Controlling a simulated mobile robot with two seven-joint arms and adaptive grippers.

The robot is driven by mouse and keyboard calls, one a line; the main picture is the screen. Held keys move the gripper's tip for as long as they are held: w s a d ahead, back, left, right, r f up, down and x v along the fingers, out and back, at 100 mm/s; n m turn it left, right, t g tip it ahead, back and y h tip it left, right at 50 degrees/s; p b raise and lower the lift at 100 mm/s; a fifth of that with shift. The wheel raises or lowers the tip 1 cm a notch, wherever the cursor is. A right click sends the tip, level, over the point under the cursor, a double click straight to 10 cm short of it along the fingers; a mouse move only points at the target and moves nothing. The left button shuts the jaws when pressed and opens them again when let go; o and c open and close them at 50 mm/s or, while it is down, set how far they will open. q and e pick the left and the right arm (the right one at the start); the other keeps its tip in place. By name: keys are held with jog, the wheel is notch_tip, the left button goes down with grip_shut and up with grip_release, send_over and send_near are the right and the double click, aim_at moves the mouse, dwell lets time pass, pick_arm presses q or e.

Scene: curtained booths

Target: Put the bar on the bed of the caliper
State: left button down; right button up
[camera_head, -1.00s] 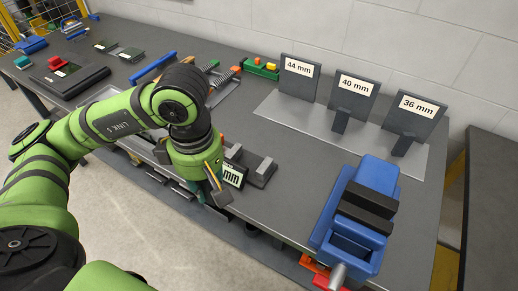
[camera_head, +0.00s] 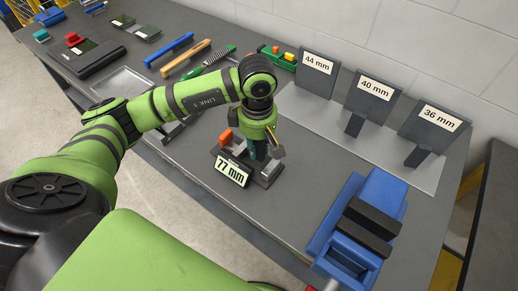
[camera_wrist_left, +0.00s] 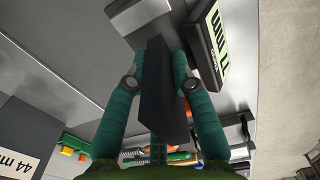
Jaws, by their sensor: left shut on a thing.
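The caliper (camera_head: 270,178) stands on the bench, with grey jaw blocks on a dark base and a display (camera_head: 232,173) reading 77 mm. My left gripper (camera_head: 257,152) points down over the middle of the caliper, between its jaw blocks. In the left wrist view its two teal fingers (camera_wrist_left: 158,82) are shut on a dark bar (camera_wrist_left: 155,95). One caliper jaw block (camera_wrist_left: 140,18) and the display (camera_wrist_left: 212,45) show beyond the bar. The bar is mostly hidden in the head view, and I cannot tell whether it touches the bed. My right gripper is not in view.
Plates marked 44 mm (camera_head: 318,72), 40 mm (camera_head: 370,95) and 36 mm (camera_head: 432,125) stand on a metal sheet behind. A blue vise (camera_head: 352,228) is at front right. Bench between caliper and vise is clear.

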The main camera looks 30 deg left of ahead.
pick_arm(q)
jog(key=shift+w+f, duration=0.1)
jog(key=shift+w, duration=0.2)
jog(key=shift+f, duration=0.25)
notch_tip(320, 180, down, 3)
jog(key=shift+f+p, duration=0.1)
jog(key=shift+p, duration=1)
jog(key=shift+f, duration=0.2)
jog(key=shift+f+b, duration=0.15)
jog(key=shift+b, duration=0.2)
jog(key=c, duration=1.3)
grip_release()
jog(key=shift+c, duration=0.2)
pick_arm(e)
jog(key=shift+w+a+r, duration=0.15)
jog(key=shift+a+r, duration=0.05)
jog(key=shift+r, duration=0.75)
pick_arm(q)
jog(key=shift+s, duration=0.1)
